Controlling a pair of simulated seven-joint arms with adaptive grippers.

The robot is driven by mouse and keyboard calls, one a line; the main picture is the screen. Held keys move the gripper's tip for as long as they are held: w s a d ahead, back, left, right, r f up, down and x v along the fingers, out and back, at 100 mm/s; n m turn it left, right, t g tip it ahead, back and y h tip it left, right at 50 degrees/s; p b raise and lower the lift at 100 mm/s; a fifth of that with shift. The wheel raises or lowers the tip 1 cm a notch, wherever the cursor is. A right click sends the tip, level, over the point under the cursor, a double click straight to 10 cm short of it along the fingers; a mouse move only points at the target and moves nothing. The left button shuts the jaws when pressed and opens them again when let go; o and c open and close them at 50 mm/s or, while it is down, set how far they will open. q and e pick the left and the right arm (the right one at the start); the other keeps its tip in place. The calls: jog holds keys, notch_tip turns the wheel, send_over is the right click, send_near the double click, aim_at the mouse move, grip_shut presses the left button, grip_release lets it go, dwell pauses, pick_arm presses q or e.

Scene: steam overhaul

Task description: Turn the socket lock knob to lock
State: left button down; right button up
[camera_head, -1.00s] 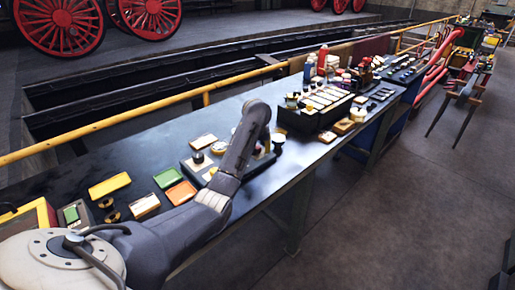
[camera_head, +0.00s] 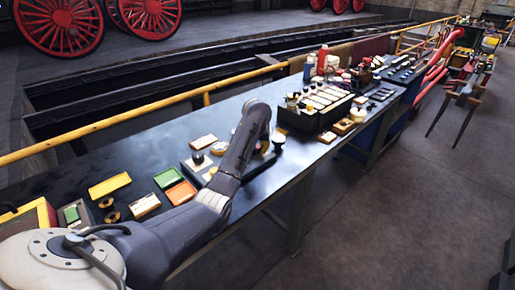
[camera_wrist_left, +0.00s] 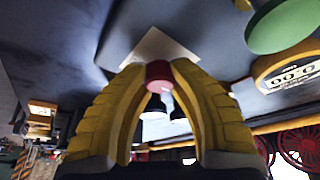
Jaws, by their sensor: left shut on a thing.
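My left arm reaches over the bench (camera_head: 70,168) in the head view and bends down at a dark fixture board (camera_head: 262,166). The arm hides its gripper and the spot below it there. In the left wrist view the two yellow fingers of my left gripper (camera_wrist_left: 159,72) are closed around a small red knob (camera_wrist_left: 158,74), touching it from both sides. A pale square plate (camera_wrist_left: 150,48) shows behind the knob. I cannot tell how far the knob is turned. My right gripper is not in view.
A black round knob (camera_head: 198,158) stands on the board left of my arm. Green (camera_head: 168,177) and orange (camera_head: 181,192) trays and a yellow tray (camera_head: 110,185) lie to the left. A dark rack (camera_head: 309,118) with several items stands on the right. A yellow rail (camera_head: 120,122) runs behind.

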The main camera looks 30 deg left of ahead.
pick_arm(q)
jog(key=shift+r+m, duration=0.1)
jog(key=shift+m, duration=0.2)
jog(key=m+h, duration=0.1)
jog(key=m, duration=0.2)
jog(key=shift+m+t+h, duration=0.3)
jog(key=shift+m+t, duration=0.1)
jog(key=m+h, duration=0.1)
jog(key=m, duration=0.3)
jog(key=shift+a+m+h, duration=0.1)
jog(key=shift+m+h, duration=0.2)
jog(key=shift+h, duration=0.1)
jog(key=m+h, duration=0.1)
jog(key=m, duration=0.1)
jog(key=m+g, duration=0.1)
jog(key=m, duration=0.2)
jog(key=shift+r+h, duration=0.1)
jog(key=shift+h, duration=0.3)
jog(key=shift+w+m+g+h, duration=0.1)
jog(key=shift+m+g+h, duration=0.45)
jog(key=shift+m, duration=1.35)
jog(key=shift+d, duration=0.25)
jog(key=c, duration=1.3)
grip_release()
jog(key=shift+o, duration=1.2)
jog(key=v, duration=1.1)
jog(key=shift+r, duration=0.4)
